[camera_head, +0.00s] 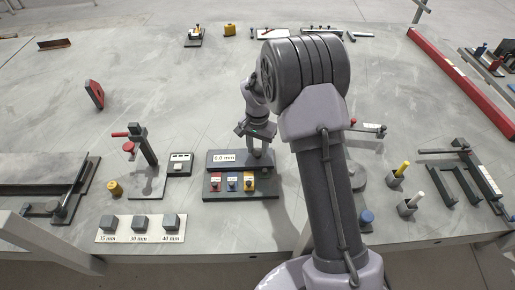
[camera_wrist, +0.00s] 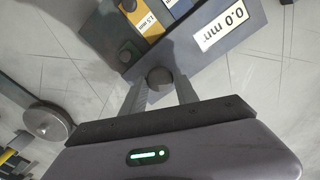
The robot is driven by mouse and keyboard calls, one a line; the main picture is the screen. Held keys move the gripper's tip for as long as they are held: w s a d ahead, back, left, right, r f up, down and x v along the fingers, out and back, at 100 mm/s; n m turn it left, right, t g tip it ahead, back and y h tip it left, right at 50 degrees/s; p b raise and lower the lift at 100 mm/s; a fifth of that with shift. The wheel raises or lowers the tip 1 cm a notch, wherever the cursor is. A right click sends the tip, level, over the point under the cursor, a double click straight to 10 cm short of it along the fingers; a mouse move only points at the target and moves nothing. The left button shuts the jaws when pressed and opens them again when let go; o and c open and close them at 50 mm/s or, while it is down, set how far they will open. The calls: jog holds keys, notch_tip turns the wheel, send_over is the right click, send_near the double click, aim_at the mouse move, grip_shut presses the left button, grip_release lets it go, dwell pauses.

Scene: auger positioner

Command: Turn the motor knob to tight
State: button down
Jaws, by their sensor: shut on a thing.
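The positioner unit (camera_head: 225,170) is a dark box on a base at the middle front of the table. It has a white display that reads 0.0 mm in the wrist view (camera_wrist: 216,32). Red, blue and orange blocks with white labels (camera_head: 232,183) sit in a row on its base. My gripper (camera_head: 261,152) points down at the right end of the box. In the wrist view its two fingers (camera_wrist: 159,88) are shut on a small dark round knob (camera_wrist: 158,76). Any marking for tight is not visible.
A small panel (camera_head: 180,164) and a stand with a red part (camera_head: 142,145) are left of the unit. Holders with a yellow and a white peg (camera_head: 402,172) stand at right. A long red bar (camera_head: 462,82) runs along the far right.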

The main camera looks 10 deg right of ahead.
aim_at(258, 151)
jog(key=c, duration=0.9)
grip_release()
notch_tip(258, 151, up, 18)
jog(key=p, duration=0.5)
jog(key=shift+f+p, duration=0.25)
jog(key=shift+p, duration=0.1)
